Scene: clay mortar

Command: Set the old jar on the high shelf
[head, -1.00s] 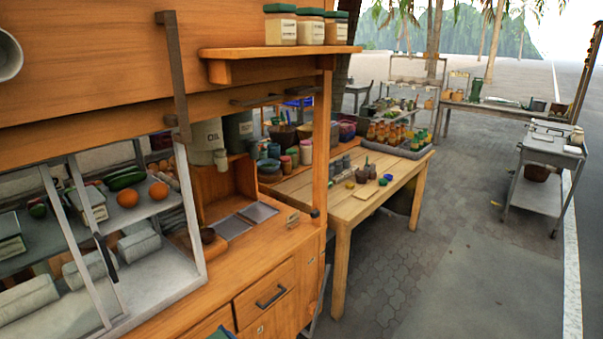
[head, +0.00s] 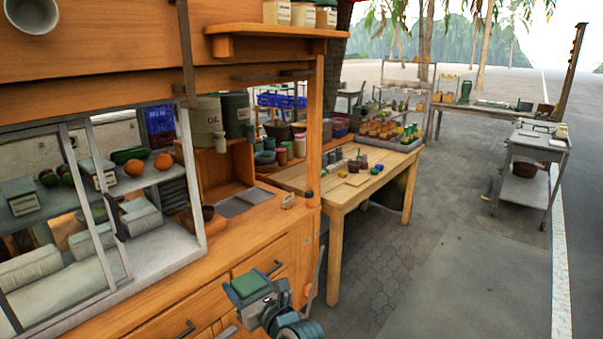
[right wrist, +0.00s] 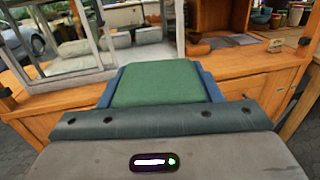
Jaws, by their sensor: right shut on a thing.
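My right gripper (head: 258,296) is shut on a jar (head: 243,298) with a flat green lid, in front of the cart's drawers. The green lid (right wrist: 155,72) fills the middle of the right wrist view, with a blue finger along each side; most of the jar's body is hidden there. The high shelf (head: 270,48) is a wooden ledge at the top of the cart, well above and behind my right gripper. Several labelled jars (head: 304,14) stand along it, cut off by the frame's top edge. My left gripper is not in view.
A glass display case (head: 150,240) with fruit stands at the left on the wooden counter (head: 262,222). A wooden post (head: 314,130) rises below the shelf's right part. A wooden table (head: 345,190) with pots stands beyond. Paving (head: 430,270) at the right is clear.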

